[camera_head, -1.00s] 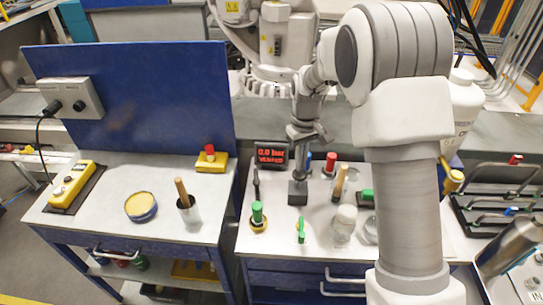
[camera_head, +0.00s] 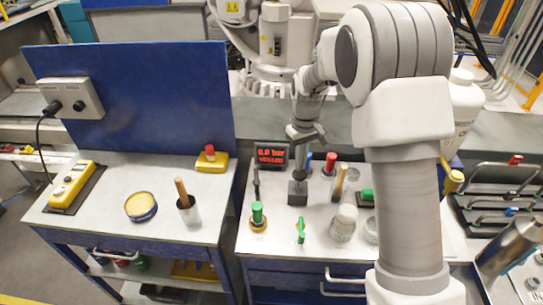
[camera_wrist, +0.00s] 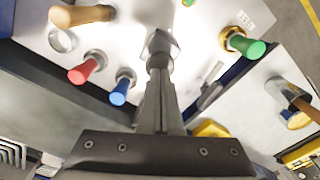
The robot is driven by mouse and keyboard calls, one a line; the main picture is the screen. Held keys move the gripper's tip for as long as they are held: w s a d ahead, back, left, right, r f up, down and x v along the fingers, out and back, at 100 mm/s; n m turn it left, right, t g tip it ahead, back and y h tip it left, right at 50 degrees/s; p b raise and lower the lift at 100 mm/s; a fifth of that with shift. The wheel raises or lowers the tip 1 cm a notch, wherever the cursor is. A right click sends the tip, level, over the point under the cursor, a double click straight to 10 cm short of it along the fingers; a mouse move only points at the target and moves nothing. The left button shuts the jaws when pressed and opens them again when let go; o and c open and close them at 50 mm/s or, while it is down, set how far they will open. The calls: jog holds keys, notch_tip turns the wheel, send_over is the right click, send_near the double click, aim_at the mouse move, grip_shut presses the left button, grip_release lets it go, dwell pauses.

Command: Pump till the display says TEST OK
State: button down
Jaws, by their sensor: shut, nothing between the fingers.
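The small black display (camera_head: 272,155) stands at the back of the right bench. Its red text appears to read 0.0 bar and VENTED. My gripper (camera_head: 298,176) points down just right of the display, over a dark grey block (camera_head: 297,194). In the wrist view the fingers (camera_wrist: 158,72) are together, with the grey piece (camera_wrist: 160,45) right at their tips. I cannot tell whether they touch it. A thin green lever (camera_head: 301,231) stands at the front of the bench, and a green-topped knob (camera_head: 257,215) in a brass-coloured ring is left of it.
Red (camera_wrist: 82,72) and blue (camera_wrist: 122,90) handles stand close beside my fingers. The left bench holds a yellow control box (camera_head: 72,187) and a cup (camera_head: 189,212).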

jog(key=shift+f, duration=0.1)
jog(key=shift+f+b, duration=0.6)
jog(key=shift+f, duration=0.25)
dwell(1.3)
dwell(0.3)
